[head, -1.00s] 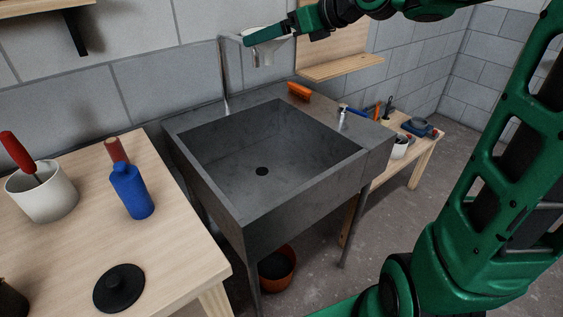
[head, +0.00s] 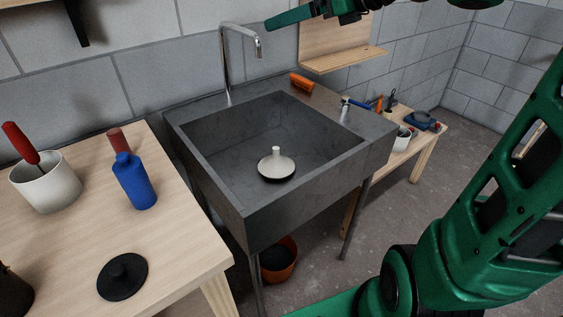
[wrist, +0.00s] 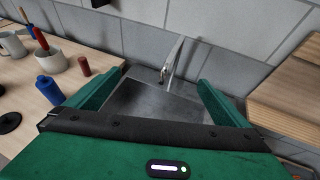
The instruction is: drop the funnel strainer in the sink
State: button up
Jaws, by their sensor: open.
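The funnel strainer (head: 277,165) is a pale, wide cone with a short stem. It sits in the grey sink (head: 225,182) with its wide side down and its stem up, over the middle of the basin floor where the drain was seen. My gripper (head: 272,24) is above and behind the sink, near the tap, apart from the strainer. In the wrist view my gripper (wrist: 155,92) shows two green fingers spread wide with nothing between them. The strainer does not show in the wrist view.
A tap (head: 227,65) rises at the sink's back left, close to my gripper. An orange brush (head: 302,82) lies on the back ledge. A blue bottle (head: 135,182) and white pot (head: 47,187) stand on the left table. A wooden shelf (head: 340,60) is on the wall.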

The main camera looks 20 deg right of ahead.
jog(key=shift+v, duration=2.15)
jog(key=shift+d, duration=0.1)
jog(key=s+d+f+n+g+h, duration=0.25)
jog(key=s+d+f+n, duration=0.2)
jog(key=f, duration=0.35)
jog(key=s+d+f+n+g+h, duration=0.2)
jog(key=s+d+f+n+h, duration=0.15)
jog(key=f+n, duration=0.35)
jog(key=s+d+f+n+g, duration=0.1)
jog(key=s+f+n+g, duration=0.1)
jog(key=s, duration=0.5)
jog(key=s+d+f+n+g+h, duration=0.1)
jog(key=s+f+n+g, duration=0.1)
jog(key=s+f+n, duration=0.3)
jog(key=s+d+f+n+g, duration=0.1)
jog(key=s+f+n, duration=0.3)
jog(key=s, duration=0.6)
notch_tip(320, 180, down, 2)
jog(key=shift+s+d+f+g, duration=0.1)
jog(key=shift+s+d+g, duration=0.25)
jog(key=shift+g, duration=0.5)
